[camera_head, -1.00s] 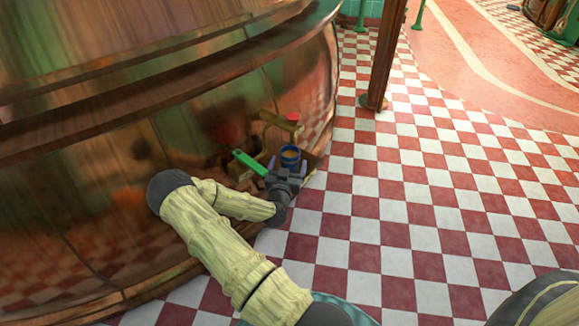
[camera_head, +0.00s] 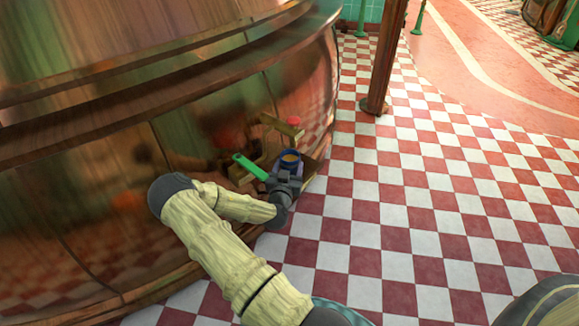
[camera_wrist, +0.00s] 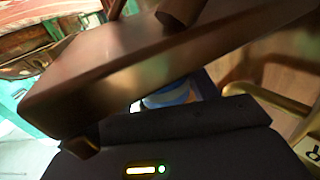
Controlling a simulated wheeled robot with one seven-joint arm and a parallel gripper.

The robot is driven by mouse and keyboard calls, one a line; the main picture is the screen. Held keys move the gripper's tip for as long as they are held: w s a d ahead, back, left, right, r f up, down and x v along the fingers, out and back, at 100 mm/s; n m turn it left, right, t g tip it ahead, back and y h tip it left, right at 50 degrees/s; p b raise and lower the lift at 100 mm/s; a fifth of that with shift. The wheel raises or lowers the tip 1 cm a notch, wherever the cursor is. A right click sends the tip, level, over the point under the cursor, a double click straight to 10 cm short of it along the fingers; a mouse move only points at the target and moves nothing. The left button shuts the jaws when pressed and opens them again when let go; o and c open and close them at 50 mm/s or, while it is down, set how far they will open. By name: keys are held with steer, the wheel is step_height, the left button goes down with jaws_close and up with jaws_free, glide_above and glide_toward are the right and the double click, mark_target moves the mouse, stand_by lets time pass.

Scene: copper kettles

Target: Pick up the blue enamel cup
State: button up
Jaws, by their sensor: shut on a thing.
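The blue enamel cup (camera_head: 289,158) is at the foot of the copper kettle in the head view. Its round rim and brownish inside show from above, and it looks upright. My gripper (camera_head: 287,174) is at the cup's near side and is shut on it. The fingers hide the lower part of the cup. In the wrist view a small piece of the blue cup (camera_wrist: 172,95) shows between dark parts of the gripper. I cannot tell whether the cup is clear of its support.
A large copper kettle (camera_head: 90,180) fills the left. A green-handled thing (camera_head: 249,167) lies beside my gripper, and a tap with a red knob (camera_head: 293,122) juts out behind the cup. A wooden post (camera_head: 383,60) stands farther back. The checkered floor (camera_head: 420,200) on the right is clear.

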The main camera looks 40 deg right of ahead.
steer(key=shift+r+p, duration=0.5)
steer(key=shift+r, duration=0.1)
steer(key=p+v, duration=0.6)
steer(key=v, duration=1.2)
steer(key=shift+r, duration=0.15)
steer(key=shift+d, duration=0.1)
